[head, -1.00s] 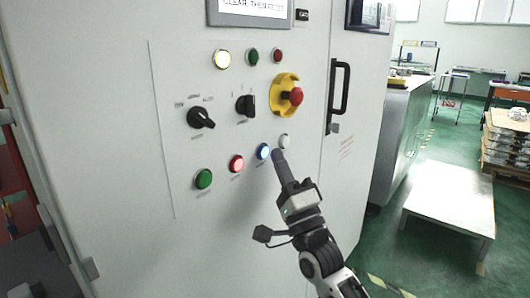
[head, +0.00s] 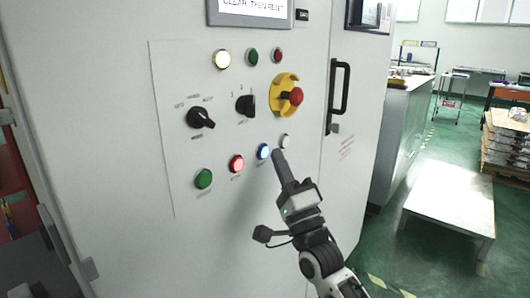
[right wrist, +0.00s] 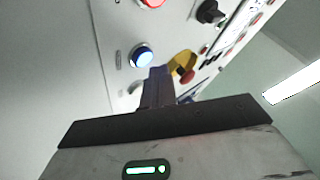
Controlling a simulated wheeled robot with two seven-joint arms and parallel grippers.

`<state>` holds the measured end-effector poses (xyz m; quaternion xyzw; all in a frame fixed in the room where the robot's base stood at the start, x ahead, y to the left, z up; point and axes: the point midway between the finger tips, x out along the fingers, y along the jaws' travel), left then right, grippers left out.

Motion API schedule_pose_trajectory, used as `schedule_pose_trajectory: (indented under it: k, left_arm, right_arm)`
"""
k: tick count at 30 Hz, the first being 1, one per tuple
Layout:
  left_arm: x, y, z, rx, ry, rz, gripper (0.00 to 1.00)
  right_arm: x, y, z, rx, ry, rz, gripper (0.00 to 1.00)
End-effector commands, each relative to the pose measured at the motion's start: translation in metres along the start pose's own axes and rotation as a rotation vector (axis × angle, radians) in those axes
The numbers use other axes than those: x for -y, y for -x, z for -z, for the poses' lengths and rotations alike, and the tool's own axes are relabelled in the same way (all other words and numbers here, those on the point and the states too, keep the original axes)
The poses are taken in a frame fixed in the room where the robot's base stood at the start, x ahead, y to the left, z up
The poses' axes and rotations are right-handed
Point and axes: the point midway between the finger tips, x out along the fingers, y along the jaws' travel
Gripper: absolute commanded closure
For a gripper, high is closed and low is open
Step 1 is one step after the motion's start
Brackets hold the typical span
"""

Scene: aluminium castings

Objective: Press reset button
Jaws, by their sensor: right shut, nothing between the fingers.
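A row of buttons runs low on the cabinet's control panel: a green button (head: 203,179), a red button (head: 236,163), a lit blue button (head: 263,151) and a white button (head: 285,140). Their small labels are too blurred to read, so I cannot tell which is the reset. My right gripper (head: 277,154) is shut and empty. Its tip is just right of the blue button and below the white one; whether it touches the panel is unclear. In the right wrist view the blue button (right wrist: 142,56) shows just left of the fingertips (right wrist: 160,71). My left gripper is not in view.
A red emergency stop (head: 293,96) on a yellow base, two black rotary switches (head: 201,117) and several lamps sit above the buttons. A door handle (head: 339,97) stands out to the right.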

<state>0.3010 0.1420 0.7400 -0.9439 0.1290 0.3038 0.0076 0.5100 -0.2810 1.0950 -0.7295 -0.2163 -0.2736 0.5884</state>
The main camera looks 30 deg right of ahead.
Motion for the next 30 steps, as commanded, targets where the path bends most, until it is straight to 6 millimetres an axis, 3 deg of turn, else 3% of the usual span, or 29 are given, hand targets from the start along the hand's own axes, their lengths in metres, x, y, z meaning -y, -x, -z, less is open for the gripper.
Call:
schedule_pose_trajectory:
  k: [30]
  left_arm:
    - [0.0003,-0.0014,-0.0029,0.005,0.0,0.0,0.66]
  right_arm:
    - [-0.0051,-0.007,-0.0052,0.0,0.0,0.0,1.0]
